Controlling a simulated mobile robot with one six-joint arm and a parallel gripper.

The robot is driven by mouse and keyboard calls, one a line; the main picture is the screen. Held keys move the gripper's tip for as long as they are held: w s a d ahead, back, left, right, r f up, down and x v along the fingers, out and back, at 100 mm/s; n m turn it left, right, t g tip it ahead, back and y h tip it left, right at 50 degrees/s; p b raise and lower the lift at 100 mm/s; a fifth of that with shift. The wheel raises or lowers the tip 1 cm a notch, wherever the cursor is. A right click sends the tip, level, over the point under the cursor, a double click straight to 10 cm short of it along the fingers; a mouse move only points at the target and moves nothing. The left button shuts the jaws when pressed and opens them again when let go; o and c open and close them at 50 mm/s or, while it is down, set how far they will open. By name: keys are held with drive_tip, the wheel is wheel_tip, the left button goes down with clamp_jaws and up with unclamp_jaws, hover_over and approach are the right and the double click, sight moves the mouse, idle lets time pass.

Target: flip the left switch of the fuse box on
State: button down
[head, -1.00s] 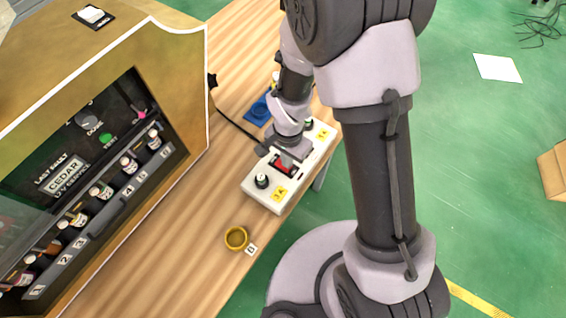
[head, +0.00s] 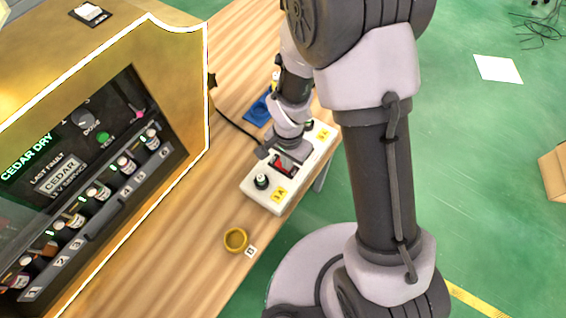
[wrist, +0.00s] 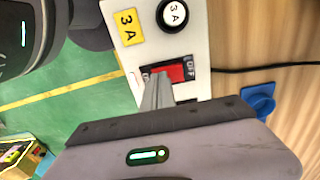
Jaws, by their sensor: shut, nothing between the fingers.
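The fuse box (head: 300,178) is a white box on the wooden table, with black fuse knobs and yellow 3A labels. A red rocker switch (wrist: 181,71) in a dark frame shows in the wrist view beside one fuse knob (wrist: 173,13), with OFF lettering at its right end. My gripper (wrist: 157,80) is shut and empty, its fingertips at the left end of this rocker, opposite the OFF lettering. I cannot tell whether they touch it. A second dark slot (wrist: 187,101) is mostly hidden behind the gripper. In the head view the red switch (head: 282,166) is partly covered.
The vending machine (head: 165,60) stands at left, its display (head: 27,157) lit with CEDAR DRY. A yellow ring-shaped dish (head: 236,240) lies in front of the box. A blue holder (head: 258,110) and a black cable (head: 232,124) are behind it.

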wheel_tip(320, 180, up, 7)
drive_tip(key=p, duration=0.4)
drive_tip(key=shift+f, duration=0.1)
